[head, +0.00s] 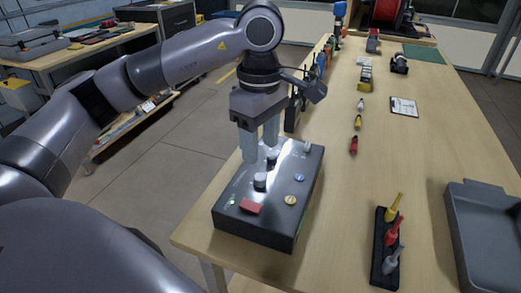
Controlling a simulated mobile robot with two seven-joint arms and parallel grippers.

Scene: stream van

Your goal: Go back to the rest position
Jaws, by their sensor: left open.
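My left gripper (260,148) hangs over the far left part of a dark box (262,226) with a glossy top. Its two pale fingers point down and stand apart, with nothing seen between them. The box sits at the near left corner of the wooden table (372,180) and carries knobs, a red block (250,207) and a small green light. My left arm reaches in from the left. My right gripper is not in view.
A black rack (380,262) with several coloured-handled tools and a grey tray (488,230) stand at the near right. Small red, yellow and grey pieces and a clipboard (404,106) lie farther back. A second bench (75,55) stands at the far left, with open floor between.

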